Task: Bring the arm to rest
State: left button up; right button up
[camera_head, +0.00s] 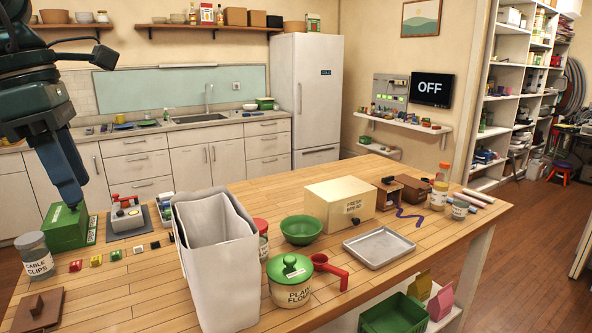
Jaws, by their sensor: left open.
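My left arm comes in from the upper left, dark teal. Its left gripper (68,185) points down, with dark blue fingers just above or in front of the green box (64,229) on the wooden table (150,290). I see nothing held in it; the jaws are open. I cannot tell whether the fingertips touch the box. My right gripper is not in view.
Near the gripper stand a cable clips jar (34,257), a grey device with a red handle (127,215) and small coloured blocks (96,260). A tall grey-white bin (218,275), green bowl (301,230), flour canister (289,285), bread box (340,204) and metal tray (379,248) fill the table.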

pick_arm(q)
jog(key=w+d+f+n+h, duration=0.1)
jog(key=d+f+n+h, duration=0.6)
jog(key=d+h, duration=0.55)
jog(key=w+d+f+n+h, duration=0.1)
jog(key=d+f+n+h, duration=0.4)
jog(key=d+f+h, duration=0.7)
jog(key=w+a+f+n+t+y, duration=0.1)
jog(key=a+f+n+t+y, duration=0.2)
jog(key=f+n+t+y, duration=0.7)
jog(key=w+a+f+n+t+y, duration=0.2)
jog(key=f+n+t+y, duration=0.45)
jog(key=n, duration=0.85)
jog(key=s+a+f+n+g+y, duration=0.3)
jog(key=s+a+f+n, duration=0.1)
jog(key=s+f, duration=0.4)
jog(key=s+a+f+n+g+y, duration=0.4)
jog(key=s+f, duration=0.5)
jog(key=f, duration=0.3)
jog(key=shift+a+f, duration=0.15)
jog(key=shift+f, duration=0.05)
jog(key=shift+w+g, duration=0.1)
jog(key=shift+g, duration=0.15)
